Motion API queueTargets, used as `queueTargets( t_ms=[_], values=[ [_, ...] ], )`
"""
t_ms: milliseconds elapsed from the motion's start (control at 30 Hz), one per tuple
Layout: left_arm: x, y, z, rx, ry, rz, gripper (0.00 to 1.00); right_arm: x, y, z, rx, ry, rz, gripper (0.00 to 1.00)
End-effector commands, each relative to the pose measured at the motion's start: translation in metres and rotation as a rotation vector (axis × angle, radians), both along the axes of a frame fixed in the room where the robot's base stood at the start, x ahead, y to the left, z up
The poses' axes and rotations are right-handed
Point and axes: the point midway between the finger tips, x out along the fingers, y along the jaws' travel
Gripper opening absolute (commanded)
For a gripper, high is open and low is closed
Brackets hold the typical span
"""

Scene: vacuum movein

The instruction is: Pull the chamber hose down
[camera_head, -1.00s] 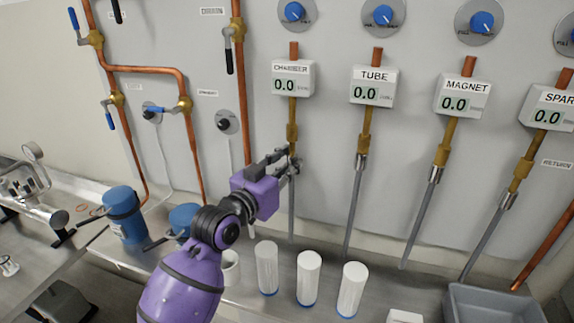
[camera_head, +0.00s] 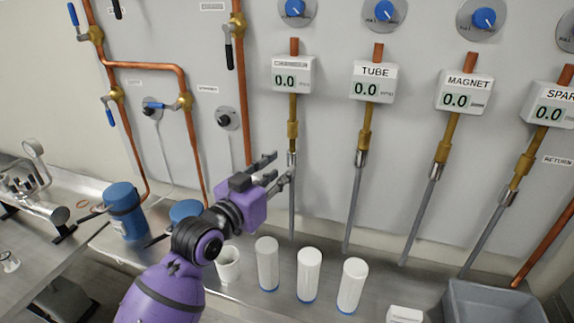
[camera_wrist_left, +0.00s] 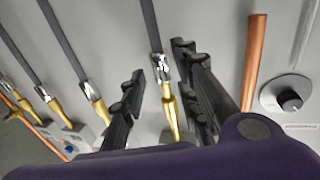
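The chamber hose (camera_head: 291,212) is a grey tube hanging straight down below the CHAMBER display (camera_head: 292,76). Its silver end (camera_head: 291,160) meets the brass fitting (camera_head: 292,130) above it. My purple left gripper (camera_head: 280,168) is open just left of and in front of the silver end. In the left wrist view, where the hose (camera_wrist_left: 150,25) runs up and the brass fitting (camera_wrist_left: 171,115) lies below, the silver end (camera_wrist_left: 160,67) shows between my two spread black fingers (camera_wrist_left: 160,80). I cannot tell whether a finger touches it. My right gripper is not in view.
The tube hose (camera_head: 355,205) and other grey hoses hang to the right. A copper pipe (camera_head: 242,100) runs close on the left. White cylinders (camera_head: 309,272) and a white cup (camera_head: 228,264) stand on the bench below, with a grey bin (camera_head: 495,300) at right.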

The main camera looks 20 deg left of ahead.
Motion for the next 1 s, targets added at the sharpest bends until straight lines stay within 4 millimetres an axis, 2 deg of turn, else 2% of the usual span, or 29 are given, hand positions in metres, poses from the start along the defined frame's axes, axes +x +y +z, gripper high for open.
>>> queueTargets(
  t_ms=[33, 200, 400, 1000],
  values=[
    [-0.012, 0.004, -0.001, 0.003, 0.002, 0.001, 0.29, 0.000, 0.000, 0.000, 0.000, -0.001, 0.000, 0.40],
    [-0.045, 0.014, -0.001, 0.003, 0.002, 0.001, 0.29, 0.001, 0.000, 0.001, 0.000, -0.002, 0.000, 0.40],
    [-0.067, 0.020, -0.001, 0.001, 0.003, 0.000, 0.29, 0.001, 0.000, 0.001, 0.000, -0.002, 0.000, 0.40],
    [-0.072, 0.021, -0.001, 0.001, 0.002, 0.000, 0.29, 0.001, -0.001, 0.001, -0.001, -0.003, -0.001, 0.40]
  ],
)
